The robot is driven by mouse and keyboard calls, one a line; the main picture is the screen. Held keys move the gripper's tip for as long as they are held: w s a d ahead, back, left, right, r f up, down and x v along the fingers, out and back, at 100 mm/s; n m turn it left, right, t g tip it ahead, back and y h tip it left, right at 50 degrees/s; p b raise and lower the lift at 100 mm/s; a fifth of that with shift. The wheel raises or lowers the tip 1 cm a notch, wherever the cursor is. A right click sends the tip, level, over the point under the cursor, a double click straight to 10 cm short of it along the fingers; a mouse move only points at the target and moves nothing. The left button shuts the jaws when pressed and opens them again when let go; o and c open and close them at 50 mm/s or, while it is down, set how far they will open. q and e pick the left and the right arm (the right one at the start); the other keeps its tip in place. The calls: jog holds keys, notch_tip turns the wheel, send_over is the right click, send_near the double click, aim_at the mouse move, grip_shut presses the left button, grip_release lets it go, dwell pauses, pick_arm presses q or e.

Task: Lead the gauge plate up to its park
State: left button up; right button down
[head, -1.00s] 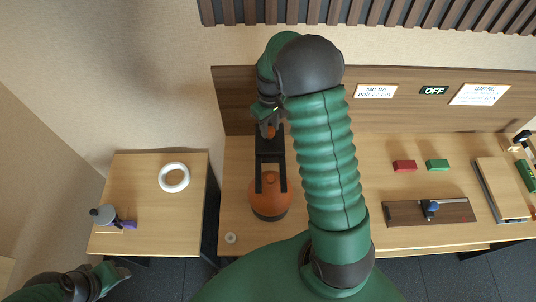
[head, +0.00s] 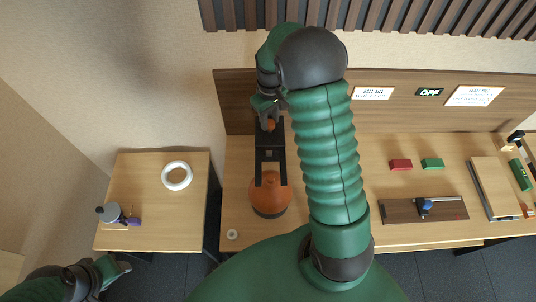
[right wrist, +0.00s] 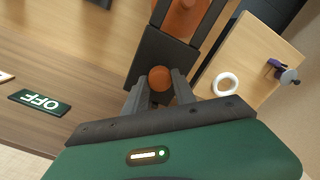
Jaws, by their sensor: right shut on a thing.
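The gauge plate seems to be the dark plate (head: 270,138) with an orange knob (head: 270,124) at its upper end. It stands above a rounded orange body (head: 269,194), with two dark prongs reaching down over that body. My right gripper (head: 267,118) is shut on the knob. In the right wrist view the knob (right wrist: 159,77) sits between the two fingers, with the dark plate (right wrist: 163,55) just beyond. My arm hides part of the area to the right. My left gripper (head: 120,267) is low at the left, away from the plate; its jaws are unclear.
A side table (head: 112,175) holds a white ring (head: 177,175) and a grey and purple tool (head: 115,214). The bench carries red (head: 401,165) and green (head: 432,165) blocks and a dark board (head: 400,210) with a blue piece. A wooden back panel (head: 235,95) stands behind.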

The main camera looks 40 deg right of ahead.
jog(key=shift+w+r, duration=0.1)
jog(key=shift+r, duration=0.1)
notch_tip(320, 180, up, 3)
jog(key=p, duration=0.2)
jog(key=shift+p, duration=0.35)
jog(key=shift+d+f, duration=0.1)
jog(key=shift+f, duration=0.05)
jog(key=c, duration=1.2)
grip_release()
jog(key=shift+c, duration=0.2)
jog(key=o, duration=0.5)
jog(key=shift+o, duration=0.2)
jog(key=shift+f, duration=0.1)
notch_tip(320, 180, up, 6)
jog(key=p, duration=0.4)
jog(key=shift+p, duration=0.3)
